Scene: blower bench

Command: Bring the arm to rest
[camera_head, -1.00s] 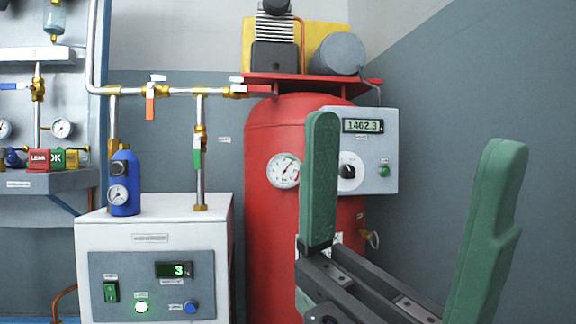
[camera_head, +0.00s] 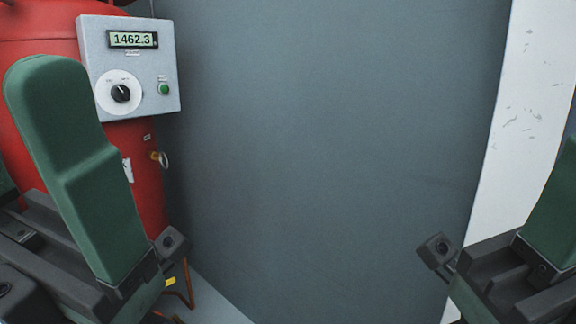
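My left gripper (camera_head: 35,170) is at the left edge. One large green finger stands up in front of the red tank, and a sliver of the other finger shows at the frame edge. A bare stretch of rail separates them, so it is open, with nothing seen in it. My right gripper (camera_head: 545,235) is at the lower right edge. Only one green finger and part of its dark body show. Its other finger is out of frame, so its opening cannot be told. Both arms are mostly out of view.
The red tank (camera_head: 150,190) stands at the left behind my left gripper. A grey control box (camera_head: 150,85) on it reads 1462.3 and has a black knob and a green button. A bare grey wall (camera_head: 330,150) fills the middle. A white panel (camera_head: 520,120) stands at the right.

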